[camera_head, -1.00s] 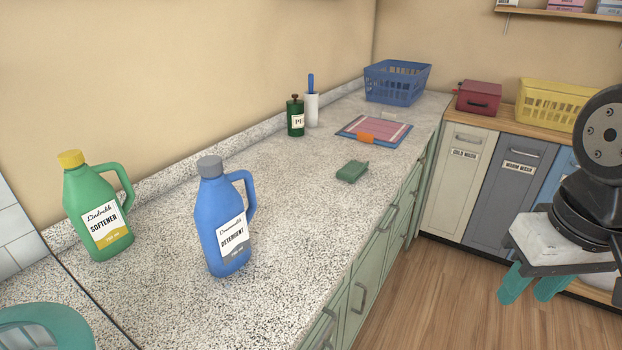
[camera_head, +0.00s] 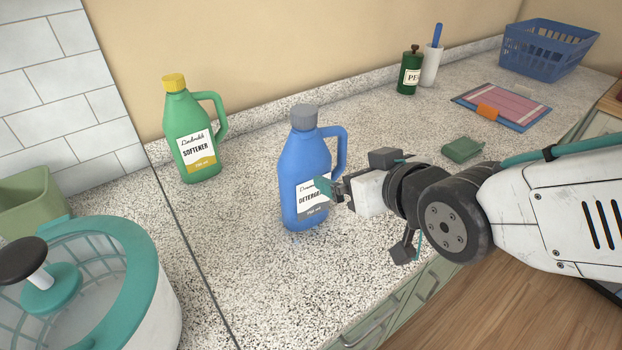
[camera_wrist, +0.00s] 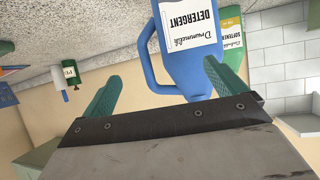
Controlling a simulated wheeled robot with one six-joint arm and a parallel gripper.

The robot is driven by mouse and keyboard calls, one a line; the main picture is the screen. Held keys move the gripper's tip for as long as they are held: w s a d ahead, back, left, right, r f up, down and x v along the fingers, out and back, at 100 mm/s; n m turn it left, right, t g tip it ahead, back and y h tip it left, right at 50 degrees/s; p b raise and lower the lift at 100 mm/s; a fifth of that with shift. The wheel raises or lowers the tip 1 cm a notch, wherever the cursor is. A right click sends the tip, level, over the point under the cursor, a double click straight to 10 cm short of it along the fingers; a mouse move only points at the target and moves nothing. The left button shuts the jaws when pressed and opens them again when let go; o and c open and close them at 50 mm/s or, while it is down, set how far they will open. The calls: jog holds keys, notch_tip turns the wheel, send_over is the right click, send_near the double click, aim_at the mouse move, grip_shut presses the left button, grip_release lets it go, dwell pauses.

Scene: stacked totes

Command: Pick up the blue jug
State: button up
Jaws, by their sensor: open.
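The blue jug (camera_head: 304,163), with a grey cap and a white detergent label, stands upright on the speckled counter (camera_head: 250,260). My gripper (camera_head: 328,189) is at the jug's label side, with a teal finger in front of the label. In the wrist view, which is turned over, the jug (camera_wrist: 188,58) appears between the two teal fingers of my open gripper (camera_wrist: 162,70), closer to the right finger. Its handle is towards the left finger. I cannot tell whether a finger touches the jug. The jug's cap is out of the wrist view.
A green softener jug (camera_head: 193,133) stands to the left, near the wall. A teal and white round basket-like container (camera_head: 133,265) is at the front left. A green sponge (camera_head: 462,150), green bottle (camera_head: 410,72) and blue basket (camera_head: 545,50) are farther right.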

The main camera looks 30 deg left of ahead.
aim_at(305, 166)
jog(key=shift+n+y, duration=0.4)
jog(key=shift+y, duration=0.2)
jog(key=s+a, duration=0.1)
jog(key=a, duration=0.1)
jog(key=s+a, duration=0.1)
jog(key=shift+s+a, duration=0.15)
jog(key=shift+a, duration=0.2)
jog(key=shift+a+f, duration=0.15)
jog(key=shift+a, duration=0.2)
jog(key=shift+x, duration=3.55)
jog(key=shift+c, duration=0.3)
jog(key=c, duration=0.6)
